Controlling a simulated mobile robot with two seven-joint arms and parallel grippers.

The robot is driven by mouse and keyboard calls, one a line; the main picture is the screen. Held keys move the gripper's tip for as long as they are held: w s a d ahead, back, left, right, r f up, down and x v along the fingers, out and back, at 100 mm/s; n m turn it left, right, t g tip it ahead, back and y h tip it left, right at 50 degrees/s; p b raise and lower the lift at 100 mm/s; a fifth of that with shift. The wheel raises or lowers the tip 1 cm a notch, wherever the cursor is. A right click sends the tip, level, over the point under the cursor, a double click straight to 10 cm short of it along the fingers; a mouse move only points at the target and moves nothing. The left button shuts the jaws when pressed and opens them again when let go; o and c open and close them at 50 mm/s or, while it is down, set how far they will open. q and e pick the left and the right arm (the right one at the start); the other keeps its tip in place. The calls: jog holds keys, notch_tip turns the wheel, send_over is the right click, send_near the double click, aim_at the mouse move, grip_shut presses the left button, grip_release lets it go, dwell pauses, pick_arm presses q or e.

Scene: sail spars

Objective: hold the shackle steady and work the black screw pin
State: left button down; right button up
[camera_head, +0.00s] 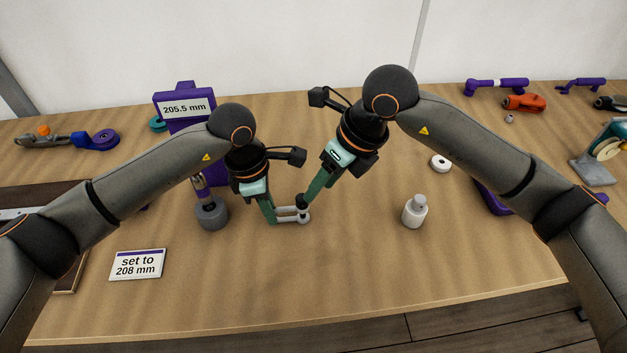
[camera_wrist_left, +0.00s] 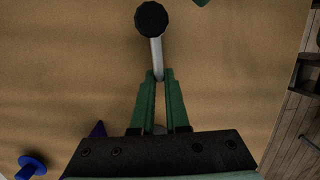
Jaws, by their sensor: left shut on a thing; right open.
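The grey shackle (camera_head: 288,217) is held just above or at the table in the middle of the head view. My left gripper (camera_head: 272,217) is shut on its left end. In the left wrist view, its green fingers (camera_wrist_left: 160,78) close on the pale shackle (camera_wrist_left: 157,55). The black round head of the screw pin (camera_wrist_left: 151,19) shows at the shackle's far end. My right gripper (camera_head: 303,202) is open at the shackle's right end, close to the black screw pin (camera_head: 301,201). The fingers partly hide the pin, so contact is unclear.
A purple stand (camera_head: 188,110) reading 205.5 mm and a grey cylinder (camera_head: 211,214) stand left of the grippers. A card (camera_head: 137,264) reads "set to 208 mm". A white bottle-shaped piece (camera_head: 414,212) stands to the right. The front middle of the table is clear.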

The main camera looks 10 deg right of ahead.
jog(key=shift+n+t+h, duration=0.5)
jog(key=shift+h, duration=0.1)
jog(key=a+f, duration=0.3)
jog(key=f, duration=0.1)
jog(key=shift+w, duration=0.3)
jog(key=shift+r, duration=0.1)
grip_shut()
